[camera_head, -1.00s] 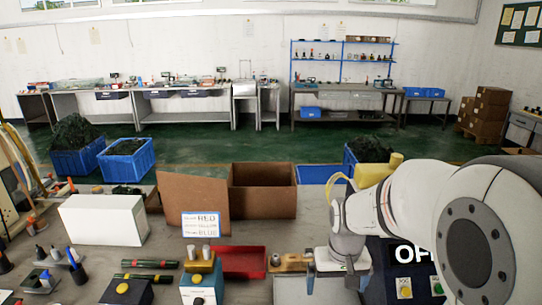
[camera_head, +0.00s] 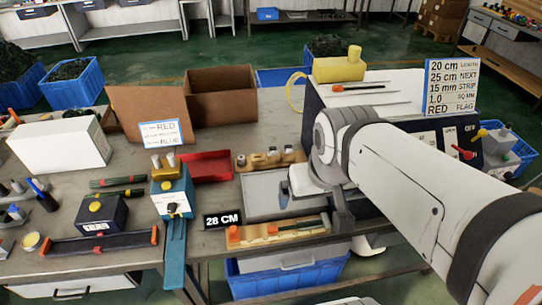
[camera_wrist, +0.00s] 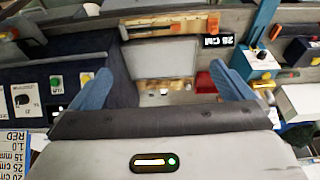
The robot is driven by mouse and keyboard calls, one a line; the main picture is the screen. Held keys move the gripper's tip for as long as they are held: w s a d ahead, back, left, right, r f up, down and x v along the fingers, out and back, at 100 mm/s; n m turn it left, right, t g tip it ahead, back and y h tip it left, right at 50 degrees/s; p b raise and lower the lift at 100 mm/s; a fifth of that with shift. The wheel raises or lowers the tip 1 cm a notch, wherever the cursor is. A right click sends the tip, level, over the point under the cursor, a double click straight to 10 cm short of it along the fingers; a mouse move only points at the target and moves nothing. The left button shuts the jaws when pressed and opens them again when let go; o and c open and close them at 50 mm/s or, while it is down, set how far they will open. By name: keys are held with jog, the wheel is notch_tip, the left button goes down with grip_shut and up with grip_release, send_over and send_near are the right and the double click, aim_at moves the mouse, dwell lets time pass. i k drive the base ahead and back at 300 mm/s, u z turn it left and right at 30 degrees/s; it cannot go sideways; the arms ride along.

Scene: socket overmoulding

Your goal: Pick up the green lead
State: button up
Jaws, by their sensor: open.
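I cannot make out a green lead for certain in either view. My gripper (camera_wrist: 163,78) is open in the wrist view, its two blue fingers wide apart with nothing between them. It faces the grey metal tray (camera_wrist: 160,58). In the head view my arm reaches in from the right, and my gripper (camera_head: 316,203) hangs over the right part of the same tray (camera_head: 262,196), hiding some of it. Dark green rods (camera_head: 117,181) with red lie at the left.
A wooden block with small spools (camera_head: 270,158) stands behind the tray, beside a red bin (camera_head: 206,167). A 28 CM display (camera_head: 222,219) and a blue machine (camera_head: 172,190) stand left. A blue crate (camera_head: 287,278) sits below.

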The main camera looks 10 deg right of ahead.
aim_at(273, 229)
jog(key=z, duration=1.3)
jog(key=k, duration=1.15)
jog(key=u, duration=1.15)
jog(key=i, duration=1.05)
jog(key=u, duration=0.05)
